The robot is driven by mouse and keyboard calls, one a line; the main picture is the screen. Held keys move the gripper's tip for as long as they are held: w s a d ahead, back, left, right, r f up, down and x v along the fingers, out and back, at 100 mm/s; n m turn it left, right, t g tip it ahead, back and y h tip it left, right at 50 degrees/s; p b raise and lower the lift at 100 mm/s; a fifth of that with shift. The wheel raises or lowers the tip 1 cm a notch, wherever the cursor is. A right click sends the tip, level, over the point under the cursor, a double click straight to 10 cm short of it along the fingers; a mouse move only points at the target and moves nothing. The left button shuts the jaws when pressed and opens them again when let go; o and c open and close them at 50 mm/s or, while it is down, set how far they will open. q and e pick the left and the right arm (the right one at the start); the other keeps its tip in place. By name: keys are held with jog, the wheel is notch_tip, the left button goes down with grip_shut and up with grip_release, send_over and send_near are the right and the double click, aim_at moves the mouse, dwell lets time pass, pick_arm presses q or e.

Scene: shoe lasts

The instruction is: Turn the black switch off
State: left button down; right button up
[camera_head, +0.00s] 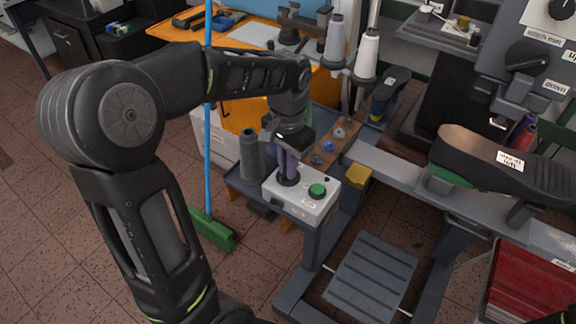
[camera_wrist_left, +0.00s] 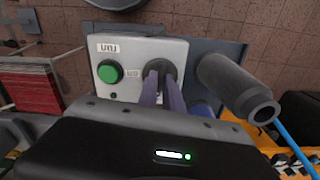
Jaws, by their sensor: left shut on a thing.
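The black switch (camera_wrist_left: 168,70) is a round dark knob on a light grey control box. In the left wrist view its top is partly hidden by my fingers. The control box (camera_head: 323,205) also carries a green round button (camera_head: 317,190), beside the switch. My left gripper (camera_head: 287,178) reaches down from above onto the switch, with its two purple-grey fingers close together. In the left wrist view my left gripper (camera_wrist_left: 161,80) is shut on the switch. My right gripper is not in view.
A dark grey thread cone (camera_head: 251,155) stands close to the box, and also shows in the left wrist view (camera_wrist_left: 238,86). A wooden strip with small knobs (camera_head: 338,135) lies behind the box. A shoe last (camera_head: 500,160) is at the right. A blue-handled broom (camera_head: 208,110) stands left.

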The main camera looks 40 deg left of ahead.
pick_arm(q)
jog(key=shift+n, duration=0.8)
jog(key=c, duration=1.5)
grip_release()
notch_tip(320, 180, up, 8)
jog(key=shift+f, duration=0.1)
